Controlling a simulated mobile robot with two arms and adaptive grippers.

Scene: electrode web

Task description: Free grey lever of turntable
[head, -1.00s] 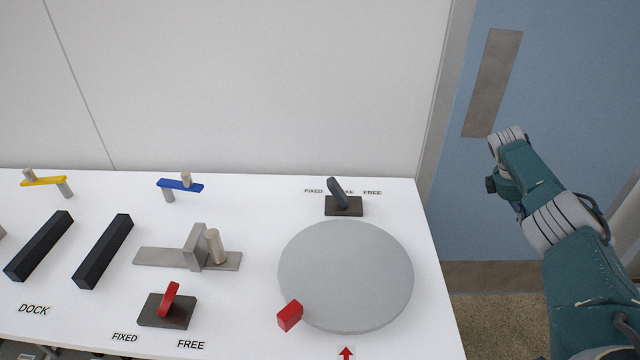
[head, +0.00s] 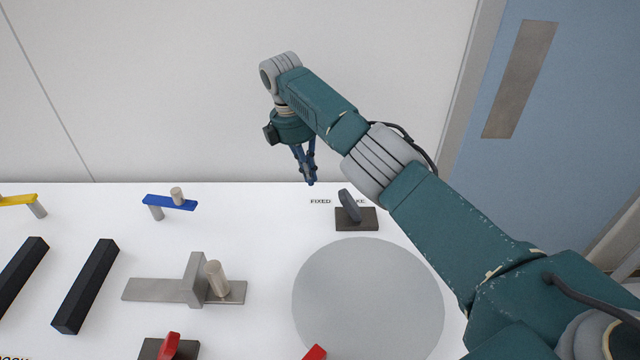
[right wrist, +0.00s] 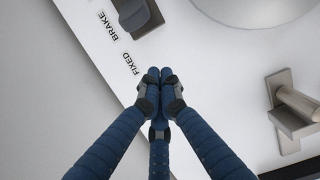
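The dark grey lever (head: 349,205) stands on its dark base (head: 358,220) behind the turntable (head: 368,300), a round light grey disc. The lever leans to the left, toward the FIXED label. In the right wrist view the lever (right wrist: 132,13) is at the top, partly cut off. My right gripper (head: 310,182) hangs at the table's back edge, left of the lever and apart from it. Its blue fingertips are together with nothing between them, as the right wrist view (right wrist: 161,78) shows. The FREE label is hidden behind my right arm. My left gripper is out of view.
A blue handle (head: 170,202) and a grey metal block with a peg (head: 195,280) stand to the left. Black bars (head: 86,287) lie further left. A red lever (head: 170,345) is at the bottom edge. A white wall is behind the table.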

